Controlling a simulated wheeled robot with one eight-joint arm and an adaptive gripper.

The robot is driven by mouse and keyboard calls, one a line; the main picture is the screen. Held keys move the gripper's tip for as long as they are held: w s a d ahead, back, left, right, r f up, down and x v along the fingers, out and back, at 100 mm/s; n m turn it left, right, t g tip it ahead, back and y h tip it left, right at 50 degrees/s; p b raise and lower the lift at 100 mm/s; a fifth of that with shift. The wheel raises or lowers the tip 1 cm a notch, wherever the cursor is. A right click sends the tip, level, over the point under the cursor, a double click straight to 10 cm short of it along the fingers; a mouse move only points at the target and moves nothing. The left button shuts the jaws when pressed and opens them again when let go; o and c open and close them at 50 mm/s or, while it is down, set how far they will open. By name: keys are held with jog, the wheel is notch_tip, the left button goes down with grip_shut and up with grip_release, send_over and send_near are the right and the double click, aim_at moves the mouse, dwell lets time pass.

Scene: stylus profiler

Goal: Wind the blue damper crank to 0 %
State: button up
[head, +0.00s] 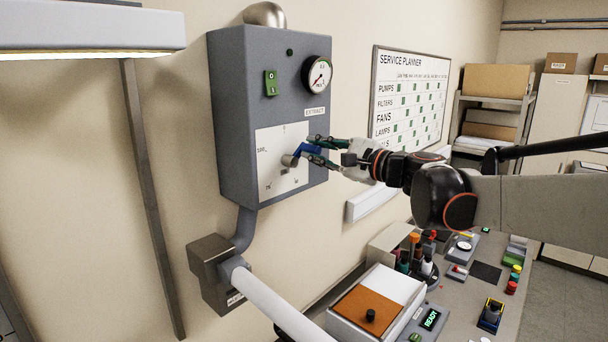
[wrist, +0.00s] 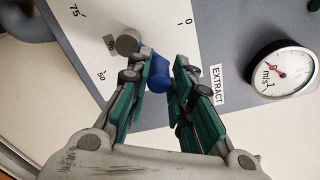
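The blue damper crank (head: 309,149) is on the lower front of a grey wall box (head: 237,90), over a white scale plate (head: 268,160). Its grey hub (head: 290,160) also shows in the wrist view (wrist: 128,41). In the head view the blue part lies right of and slightly above the hub. My gripper (head: 320,151) reaches in from the right. In the wrist view its green-padded fingers (wrist: 163,72) lie close on both sides of the blue handle (wrist: 159,76) and appear closed on it. The fingers hide part of the scale; 0, 50 and 75 are readable.
A round gauge (head: 317,75) and a green switch (head: 271,83) are above the plate. A pipe (head: 282,308) runs below the box. A bench with an orange-topped case (head: 367,309) and several small items stands at lower right. The wall left of the box is mostly clear.

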aim_at(308, 145)
jog(key=shift+w, duration=0.1)
jog(key=shift+s+a+r+p, duration=0.3)
jog(key=shift+s+r, duration=0.1)
jog(key=shift+s, duration=0.1)
jog(key=shift+a+r, duration=0.1)
jog(key=shift+s+a+r, duration=0.15)
jog(key=shift+s, duration=0.05)
jog(key=shift+s+a+r, duration=0.2)
jog(key=shift+s+a, duration=0.05)
jog(key=shift+s, duration=0.05)
jog(key=shift+s+a+r, duration=0.15)
jog(key=shift+s+a, duration=0.25)
jog(key=shift+s, duration=0.2)
dwell(0.6)
jog(key=shift+s+a, duration=0.35)
jog(key=shift+s, duration=0.15)
dwell(0.6)
